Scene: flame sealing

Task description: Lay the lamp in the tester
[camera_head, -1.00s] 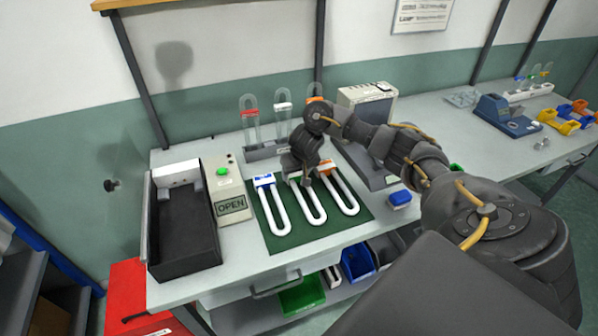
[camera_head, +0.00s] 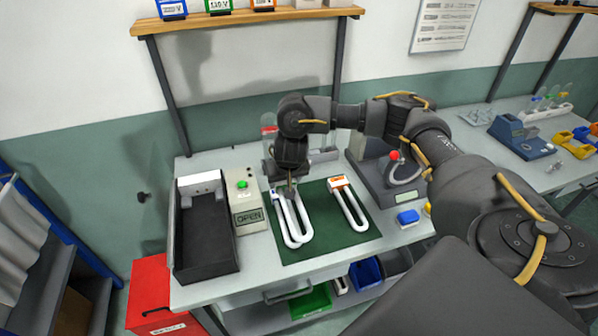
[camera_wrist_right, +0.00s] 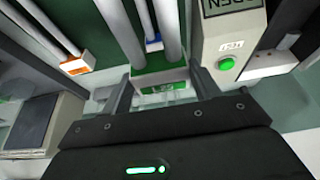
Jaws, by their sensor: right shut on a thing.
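My right gripper (camera_head: 290,188) is shut on the base end of a white U-shaped lamp (camera_wrist_right: 170,35) with a green base (camera_wrist_right: 160,77). It holds the lamp above the left part of the green mat, tubes pointing to the front. In the head view the held lamp overlaps a second lamp with a blue base (camera_wrist_right: 153,42) on the mat; their gap is hard to judge. The tester is an open black tray (camera_head: 207,250) with a white block (camera_head: 199,183) at its back, left of the held lamp. My left gripper is not in view.
A control box (camera_head: 246,208) with a green button and an OPEN display stands between tester and mat (camera_head: 335,243). An orange-based lamp (camera_head: 349,207) lies on the mat's right. A grey device with a red knob (camera_head: 394,156) and a blue block (camera_head: 407,217) are further right.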

